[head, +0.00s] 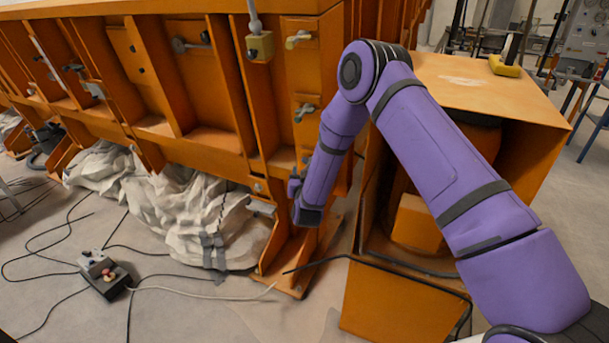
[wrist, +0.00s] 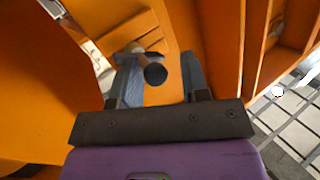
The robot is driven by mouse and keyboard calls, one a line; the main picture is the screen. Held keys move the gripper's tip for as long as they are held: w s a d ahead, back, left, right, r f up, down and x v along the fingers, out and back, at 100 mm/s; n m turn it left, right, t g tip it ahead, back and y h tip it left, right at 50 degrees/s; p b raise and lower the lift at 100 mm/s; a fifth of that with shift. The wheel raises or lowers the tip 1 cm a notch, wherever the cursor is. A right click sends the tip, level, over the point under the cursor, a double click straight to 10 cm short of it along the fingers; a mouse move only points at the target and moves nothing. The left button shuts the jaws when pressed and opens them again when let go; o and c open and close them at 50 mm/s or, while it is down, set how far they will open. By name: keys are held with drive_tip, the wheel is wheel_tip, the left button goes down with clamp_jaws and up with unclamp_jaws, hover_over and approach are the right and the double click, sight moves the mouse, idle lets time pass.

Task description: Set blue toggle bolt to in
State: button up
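In the head view, a small blue-grey toggle bolt (head: 304,112) sits on the orange frame's corner post, left of my arm. In the wrist view, a bolt with a dark round end (wrist: 155,74) and a paler shank sticks out from an orange panel. My gripper (wrist: 160,62) is open, its two grey fingers on either side of that bolt. The bolt's dark end lies between the fingers, nearer the left one; I cannot tell whether it touches. Its colour does not show clearly as blue.
A pale-handled bolt (head: 299,38) and a yellow block on a rod (head: 260,46) are higher on the orange frame. An orange box (head: 490,92) stands close at the right. Crumpled grey cloth (head: 180,205), cables and a control box (head: 103,273) lie on the floor.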

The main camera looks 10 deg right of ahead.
drive_tip(key=shift+o, duration=0.8)
drive_tip(key=shift+w+a+r, duration=0.15)
drive_tip(key=shift+a, duration=0.15)
drive_tip(key=shift+d, duration=0.15)
drive_tip(key=s+a, duration=0.1)
drive_tip(key=s, duration=0.9)
drive_tip(key=shift+s+f, duration=0.4)
